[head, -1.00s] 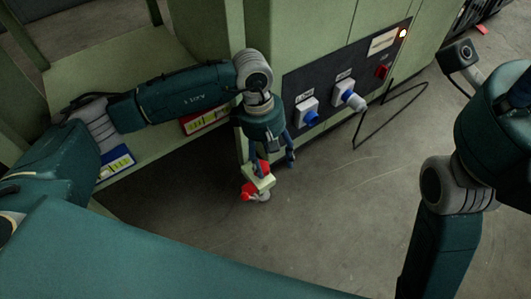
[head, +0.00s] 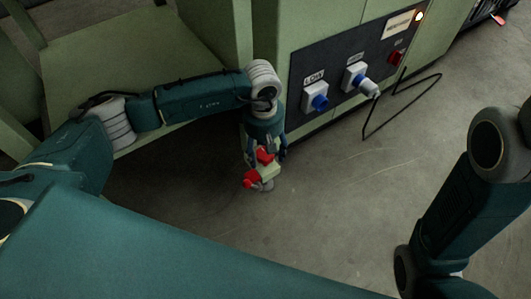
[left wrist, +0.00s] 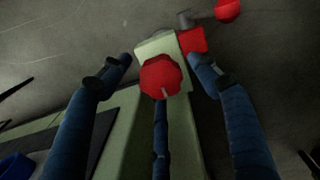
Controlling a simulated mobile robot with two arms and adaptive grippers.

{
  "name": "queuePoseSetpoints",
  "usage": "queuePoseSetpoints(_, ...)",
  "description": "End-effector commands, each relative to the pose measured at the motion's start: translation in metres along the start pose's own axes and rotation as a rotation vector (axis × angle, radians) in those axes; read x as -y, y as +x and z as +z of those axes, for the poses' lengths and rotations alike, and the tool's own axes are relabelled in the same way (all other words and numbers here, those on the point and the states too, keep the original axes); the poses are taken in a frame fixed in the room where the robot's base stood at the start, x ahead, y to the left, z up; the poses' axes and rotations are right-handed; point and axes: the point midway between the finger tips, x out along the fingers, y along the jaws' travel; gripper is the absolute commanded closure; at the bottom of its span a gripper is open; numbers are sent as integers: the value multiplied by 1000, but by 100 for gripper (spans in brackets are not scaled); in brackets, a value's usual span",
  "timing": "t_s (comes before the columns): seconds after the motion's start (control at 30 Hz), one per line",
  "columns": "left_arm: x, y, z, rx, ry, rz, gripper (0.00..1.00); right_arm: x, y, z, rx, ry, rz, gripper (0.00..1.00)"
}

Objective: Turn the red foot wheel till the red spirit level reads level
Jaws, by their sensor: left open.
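The red foot wheel (left wrist: 160,77) is a faceted red knob with a pale mark, on a pale green foot at the machine's corner. In the head view the wheel (head: 265,155) shows just under my left gripper (head: 266,150). In the left wrist view the open fingers of this gripper (left wrist: 160,85) are spread around the wheel, with gaps at both sides. I cannot tell whether the lower finger touches it. The red spirit level is not visible now. My right gripper is out of view; only its arm shows at right.
Beside the wheel are a red block (left wrist: 192,40) and a red ball-shaped end (left wrist: 228,10). The grey floor in front is open.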

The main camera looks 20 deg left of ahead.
Motion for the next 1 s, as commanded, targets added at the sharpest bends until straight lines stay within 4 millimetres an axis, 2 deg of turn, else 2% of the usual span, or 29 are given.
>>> queuePoseSetpoints(0.23, 0, 0, 0, 1, 0, 0, 40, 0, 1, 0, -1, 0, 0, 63)
queuePoseSetpoints(0.4, 0, 0, 0, 1, 0, 0, 74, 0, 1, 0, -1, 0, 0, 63)
queuePoseSetpoints(0.47, 0, 0, 0, 1, 0, 0, 83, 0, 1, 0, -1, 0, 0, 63)
queuePoseSetpoints(0.83, 1, -1, 2, 1, -52, -2, 84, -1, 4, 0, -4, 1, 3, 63)
queuePoseSetpoints(0.97, 1, -2, 3, 0, -123, -3, 84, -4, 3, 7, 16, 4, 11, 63)
queuePoseSetpoints(1.0, 0, -2, 3, -1, -151, -3, 84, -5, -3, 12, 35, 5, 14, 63)
